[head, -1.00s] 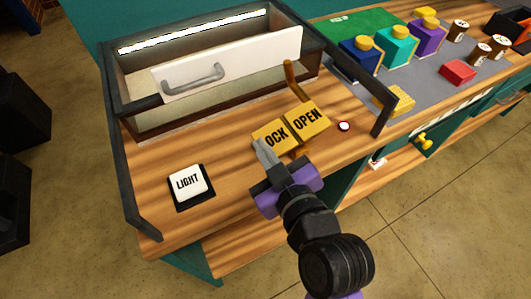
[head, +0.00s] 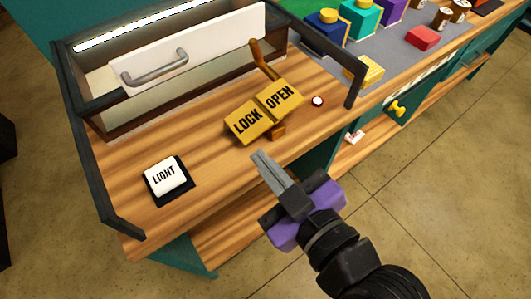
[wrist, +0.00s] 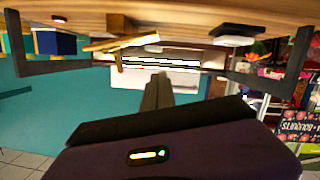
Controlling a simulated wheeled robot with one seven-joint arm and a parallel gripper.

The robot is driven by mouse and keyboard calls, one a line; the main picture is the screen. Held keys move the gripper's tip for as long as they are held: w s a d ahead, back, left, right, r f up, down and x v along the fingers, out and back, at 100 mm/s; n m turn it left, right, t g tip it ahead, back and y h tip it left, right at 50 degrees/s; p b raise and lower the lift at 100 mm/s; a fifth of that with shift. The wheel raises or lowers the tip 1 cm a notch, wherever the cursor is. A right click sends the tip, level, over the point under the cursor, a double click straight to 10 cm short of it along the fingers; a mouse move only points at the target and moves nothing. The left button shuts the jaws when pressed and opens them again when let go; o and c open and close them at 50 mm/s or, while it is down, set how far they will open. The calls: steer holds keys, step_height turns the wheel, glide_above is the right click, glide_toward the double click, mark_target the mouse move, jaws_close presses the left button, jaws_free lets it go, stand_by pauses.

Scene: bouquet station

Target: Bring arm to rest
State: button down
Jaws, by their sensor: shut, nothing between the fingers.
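My gripper (head: 270,168) is shut and empty. In the head view its grey fingers point up and left, by the bench's front edge and below the yellow LOCK/OPEN sign (head: 247,121). It appears apart from the sign. In the wrist view the shut fingers (wrist: 157,90) stand in the middle, with the yellow sign (wrist: 120,43) beyond them to the upper left. That view looks upside down, with the wooden bench top along its upper edge. My dark and purple wrist reaches to the lower right in the head view.
A white LIGHT button (head: 166,175) sits on the wooden bench (head: 215,170) at left. A dark-framed case with a white handled panel (head: 195,45) stands behind. A dark rail post (head: 355,88) rises right of the sign. Open floor (head: 430,200) lies at right.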

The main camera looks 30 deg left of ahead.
steer(key=w+d+r+m+t, duration=0.4)
steer(key=w+m+t, duration=0.1)
steer(key=m, duration=0.1)
steer(key=s+d+f+m+t+h, duration=0.1)
steer(key=d+f+m+t+h, duration=0.25)
steer(key=d, duration=0.45)
steer(key=s+d+f+m+t+h, duration=0.15)
steer(key=d+m+h, duration=0.25)
steer(key=d, duration=0.4)
steer(key=s+d+f+m+h, duration=0.1)
steer(key=s+d+f+h, duration=0.1)
steer(key=s, duration=0.4)
steer(key=s+d+f+g+h, duration=0.1)
steer(key=s+d+f+h, duration=0.1)
steer(key=s+d+f, duration=0.2)
steer(key=s+d+f+m+g+h, duration=0.1)
steer(key=s+d+f+h, duration=0.1)
steer(key=s+d, duration=0.5)
steer(key=s+f, duration=0.1)
steer(key=s, duration=0.2)
steer(key=shift+f+m, duration=0.15)
steer(key=shift+m, duration=0.2)
steer(key=shift+d, duration=0.1)
